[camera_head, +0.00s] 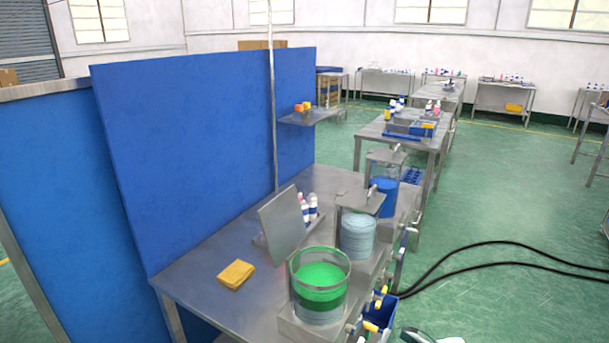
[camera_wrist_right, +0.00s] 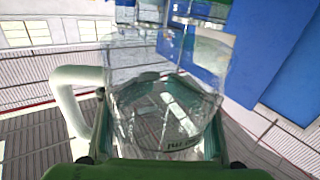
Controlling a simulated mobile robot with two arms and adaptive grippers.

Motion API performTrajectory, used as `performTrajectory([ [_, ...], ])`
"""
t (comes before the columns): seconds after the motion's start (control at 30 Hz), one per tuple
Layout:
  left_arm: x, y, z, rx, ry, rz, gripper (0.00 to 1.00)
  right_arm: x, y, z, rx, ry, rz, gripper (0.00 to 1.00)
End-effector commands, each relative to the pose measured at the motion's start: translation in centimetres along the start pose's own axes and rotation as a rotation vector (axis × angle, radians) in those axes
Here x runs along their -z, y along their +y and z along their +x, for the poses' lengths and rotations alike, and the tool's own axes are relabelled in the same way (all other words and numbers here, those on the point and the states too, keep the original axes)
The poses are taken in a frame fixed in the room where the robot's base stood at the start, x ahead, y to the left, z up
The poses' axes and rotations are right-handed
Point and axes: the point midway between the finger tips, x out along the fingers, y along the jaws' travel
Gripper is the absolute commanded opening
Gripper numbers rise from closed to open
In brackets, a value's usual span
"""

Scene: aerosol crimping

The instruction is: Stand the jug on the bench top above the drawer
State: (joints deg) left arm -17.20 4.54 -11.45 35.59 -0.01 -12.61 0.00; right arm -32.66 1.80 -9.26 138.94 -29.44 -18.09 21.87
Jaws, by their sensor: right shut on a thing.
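The jug (camera_wrist_right: 165,105) is clear, with a white handle (camera_wrist_right: 80,100) on its left side, and fills the middle of the right wrist view. My right gripper (camera_wrist_right: 158,138) is shut on it, with a green finger on each side of its body. In the head view only a small part of my right gripper (camera_head: 432,338) shows at the bottom edge, and I cannot make out the jug there. The steel bench top (camera_head: 205,265) runs along the blue partition. I cannot make out the drawer. My left gripper is not in view.
A yellow cloth (camera_head: 236,274) lies on the bench's near left. A vessel of green liquid (camera_head: 320,280), a pale blue vessel (camera_head: 358,236) and a tilted grey panel (camera_head: 285,230) stand to its right. A blue bin (camera_head: 380,312) hangs at the front. Black cables (camera_head: 480,246) cross the floor.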

Motion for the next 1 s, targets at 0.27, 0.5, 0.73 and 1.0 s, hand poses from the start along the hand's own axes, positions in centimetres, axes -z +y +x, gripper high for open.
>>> performTrajectory([
  [0.27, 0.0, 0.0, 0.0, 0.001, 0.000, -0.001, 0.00, -1.8, 0.0, -3.5, -0.005, -0.006, 0.008, 0.11],
  [0.5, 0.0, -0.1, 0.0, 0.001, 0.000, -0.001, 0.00, -2.8, -0.1, -7.2, -0.003, -0.002, 0.003, 0.11],
  [0.73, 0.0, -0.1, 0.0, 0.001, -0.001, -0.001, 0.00, -2.9, -0.1, -8.0, 0.000, 0.001, 0.000, 0.11],
  [1.0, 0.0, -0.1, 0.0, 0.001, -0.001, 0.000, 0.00, -2.9, -0.1, -8.0, 0.000, 0.001, -0.001, 0.11],
])
